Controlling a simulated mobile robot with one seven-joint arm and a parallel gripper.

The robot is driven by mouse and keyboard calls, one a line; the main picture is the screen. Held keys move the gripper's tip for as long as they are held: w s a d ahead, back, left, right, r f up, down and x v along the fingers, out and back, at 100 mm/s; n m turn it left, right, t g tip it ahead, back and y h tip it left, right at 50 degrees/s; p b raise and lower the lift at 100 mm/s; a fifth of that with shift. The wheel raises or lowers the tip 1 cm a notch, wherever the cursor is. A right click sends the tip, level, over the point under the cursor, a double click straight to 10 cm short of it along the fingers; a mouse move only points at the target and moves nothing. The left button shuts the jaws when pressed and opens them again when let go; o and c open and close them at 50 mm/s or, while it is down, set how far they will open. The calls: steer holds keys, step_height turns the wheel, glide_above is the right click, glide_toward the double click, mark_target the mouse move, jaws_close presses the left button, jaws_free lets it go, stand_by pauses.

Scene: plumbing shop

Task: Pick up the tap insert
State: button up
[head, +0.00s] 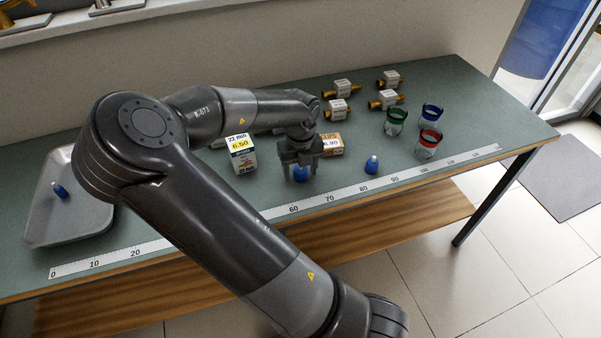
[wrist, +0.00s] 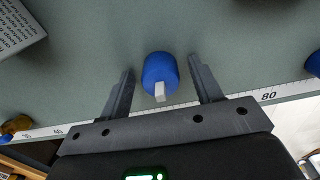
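A tap insert with a blue body and a pale stem (wrist: 160,73) stands on the bench between the two fingers of my gripper (wrist: 162,72) in the wrist view. My gripper is open, with a gap on each side of the insert. In the head view, my gripper (head: 300,172) points down over this insert, and only part of its blue body (head: 300,174) shows. A second blue tap insert (head: 372,165) stands to the right by the ruler; its edge (wrist: 314,63) shows in the wrist view. A third (head: 59,190) is in the grey tray (head: 98,222) at the left.
A ruler strip (head: 185,239) runs along the front edge. Cups with green (head: 396,116), blue (head: 431,112) and red (head: 430,138) rims and several tagged brass fittings (head: 389,80) are farther right.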

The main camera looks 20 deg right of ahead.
steer(key=c, duration=1)
steer(key=shift+r, duration=0.15)
